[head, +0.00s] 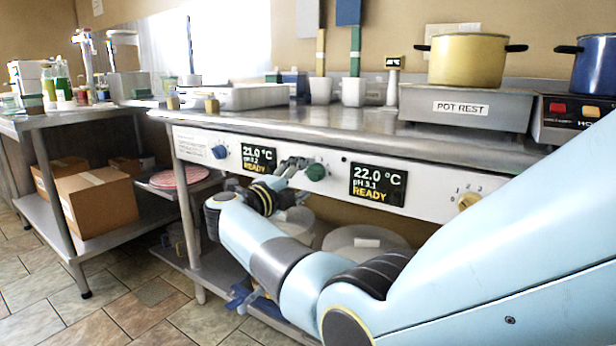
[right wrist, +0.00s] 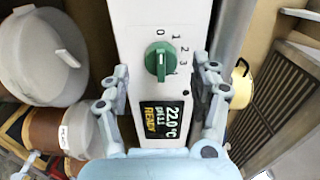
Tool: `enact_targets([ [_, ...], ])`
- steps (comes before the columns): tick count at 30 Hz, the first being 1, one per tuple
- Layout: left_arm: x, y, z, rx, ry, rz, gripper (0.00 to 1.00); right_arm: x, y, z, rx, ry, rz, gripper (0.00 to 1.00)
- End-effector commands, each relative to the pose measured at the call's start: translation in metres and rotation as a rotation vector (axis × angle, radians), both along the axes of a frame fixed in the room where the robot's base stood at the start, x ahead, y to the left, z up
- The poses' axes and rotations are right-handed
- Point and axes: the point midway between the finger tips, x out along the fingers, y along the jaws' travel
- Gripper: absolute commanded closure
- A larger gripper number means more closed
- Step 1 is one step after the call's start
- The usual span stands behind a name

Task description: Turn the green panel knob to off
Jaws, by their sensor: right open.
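The green knob (head: 316,172) sits on the white control panel (head: 420,205), between two dark displays. In the right wrist view the green knob (right wrist: 158,61) shows face-on, with marks 0 to 4 around it. Its raised bar runs up and down in that picture, away from straight at the 1 and 2 marks; I cannot tell which end points. My right gripper (head: 290,165) is just left of the knob in the head view. In the right wrist view my right gripper (right wrist: 160,70) is open, its fingers apart on either side of the knob and not visibly touching it. My left gripper is not seen.
A blue knob (head: 220,152) and a yellow knob (head: 468,201) are on the same panel. The right display (head: 377,186) reads 22.0 °C. Above are the steel counter edge (head: 330,135) and a yellow pot (head: 468,60). Lidded buckets (head: 365,240) stand below.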

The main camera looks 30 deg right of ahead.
Motion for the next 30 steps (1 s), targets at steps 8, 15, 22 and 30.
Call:
enact_targets([
  [8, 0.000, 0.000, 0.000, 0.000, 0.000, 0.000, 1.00, -0.014, 0.036, 0.000, 0.002, 0.001, 0.001, 0.37],
  [15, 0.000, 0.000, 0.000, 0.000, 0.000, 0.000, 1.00, -0.016, 0.038, 0.000, 0.000, 0.000, 0.000, 0.37],
  [22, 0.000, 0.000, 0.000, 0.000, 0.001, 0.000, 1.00, -0.016, 0.038, 0.000, 0.000, 0.000, 0.000, 0.37],
  [30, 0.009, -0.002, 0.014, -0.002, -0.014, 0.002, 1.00, -0.052, 0.029, -0.040, -0.015, 0.100, -0.007, 0.37],
])
